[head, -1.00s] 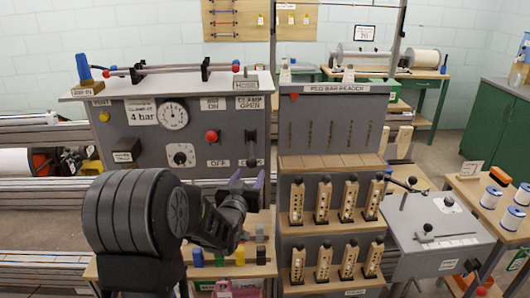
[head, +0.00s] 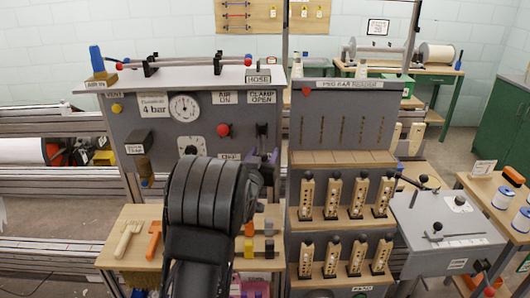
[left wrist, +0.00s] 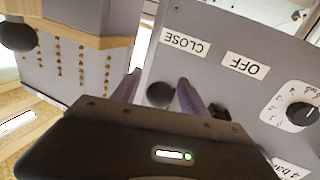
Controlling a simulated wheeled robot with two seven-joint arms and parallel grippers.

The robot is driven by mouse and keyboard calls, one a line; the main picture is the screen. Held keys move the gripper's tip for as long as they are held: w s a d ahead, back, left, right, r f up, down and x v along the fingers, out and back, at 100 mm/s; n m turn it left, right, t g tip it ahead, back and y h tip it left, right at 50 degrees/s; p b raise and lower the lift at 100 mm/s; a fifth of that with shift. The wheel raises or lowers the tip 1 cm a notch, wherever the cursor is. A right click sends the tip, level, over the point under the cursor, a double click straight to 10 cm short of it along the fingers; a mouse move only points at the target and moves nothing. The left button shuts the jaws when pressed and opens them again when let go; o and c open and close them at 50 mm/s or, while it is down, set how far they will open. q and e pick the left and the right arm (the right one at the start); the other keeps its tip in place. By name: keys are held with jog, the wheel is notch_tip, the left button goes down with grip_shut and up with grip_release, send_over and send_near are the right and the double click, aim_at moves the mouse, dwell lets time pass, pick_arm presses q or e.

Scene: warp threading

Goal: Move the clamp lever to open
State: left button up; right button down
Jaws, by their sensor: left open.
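The clamp lever's dark upper part (head: 262,130) shows below the CLAMP OPEN label (head: 262,97) on the grey panel. In the left wrist view a round black knob (left wrist: 160,95) sits beside the CLOSE label (left wrist: 186,42). My left gripper (head: 264,168) is open at the lower part of the lever. In the left wrist view its purple fingers (left wrist: 158,88) stand on either side of the knob. I cannot tell whether they touch it. My right gripper is not in view.
A red knob (head: 224,130) and a pressure gauge (head: 184,107) are left of the lever on the panel. The peg bar reader (head: 343,120) stands close on the right, with wooden pegs below.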

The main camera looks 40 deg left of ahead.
pick_arm(q)
jog(key=shift+w+a, duration=0.2)
jog(key=shift+w, duration=0.25)
jog(key=shift+c, duration=0.2)
grip_shut()
dwell(0.9)
